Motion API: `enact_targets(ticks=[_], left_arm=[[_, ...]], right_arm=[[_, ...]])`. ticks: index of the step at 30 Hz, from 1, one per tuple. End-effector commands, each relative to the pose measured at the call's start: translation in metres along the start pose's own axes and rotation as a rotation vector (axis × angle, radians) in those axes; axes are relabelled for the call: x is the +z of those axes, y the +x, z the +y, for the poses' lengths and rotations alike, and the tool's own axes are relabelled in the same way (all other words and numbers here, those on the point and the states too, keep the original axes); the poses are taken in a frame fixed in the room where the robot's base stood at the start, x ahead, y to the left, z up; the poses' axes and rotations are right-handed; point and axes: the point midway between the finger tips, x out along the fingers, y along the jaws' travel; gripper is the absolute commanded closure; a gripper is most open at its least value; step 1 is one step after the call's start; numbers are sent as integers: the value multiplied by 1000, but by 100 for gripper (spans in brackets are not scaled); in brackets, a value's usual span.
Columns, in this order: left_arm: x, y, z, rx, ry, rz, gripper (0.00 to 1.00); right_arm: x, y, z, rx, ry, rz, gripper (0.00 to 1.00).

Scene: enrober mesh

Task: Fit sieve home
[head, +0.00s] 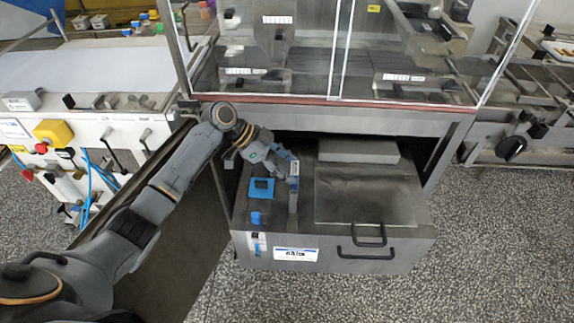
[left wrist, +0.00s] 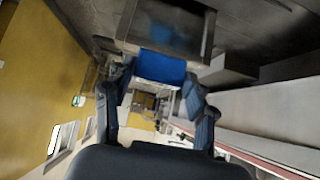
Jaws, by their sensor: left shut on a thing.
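My left gripper (head: 284,168) is over the left part of the pulled-out grey tank unit (head: 338,228). In the left wrist view, the two fingers of my left gripper (left wrist: 158,78) close on a piece with a blue block (left wrist: 162,67) and a pale frame below it. I take this piece to be the sieve. In the head view, a narrow grey upright part (head: 293,200) shows below the fingers; I cannot tell whether it belongs to the sieve. A blue square frame (head: 262,188) lies on the tank's top, just left of the gripper. My right gripper is not in view.
The tank has a shallow grey basin (head: 366,200) on the right and black handles (head: 366,245) in front. A blue knob (head: 255,218) stands at its front left. The clear-walled machine (head: 330,118) overhangs behind. Speckled floor (head: 490,250) is free at the right.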

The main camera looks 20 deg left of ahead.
Motion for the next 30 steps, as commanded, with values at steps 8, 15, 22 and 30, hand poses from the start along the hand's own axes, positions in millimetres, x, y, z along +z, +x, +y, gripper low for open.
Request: enact_targets(ticks=[8,15,22,30], left_arm=[[5,6,0,0,0,1,81],[10,10,0,0,0,1,81],[14,14,0,0,0,1,81],[18,19,0,-1,0,1,81]], right_arm=[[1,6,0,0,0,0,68],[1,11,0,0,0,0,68],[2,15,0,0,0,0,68],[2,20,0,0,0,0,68]])
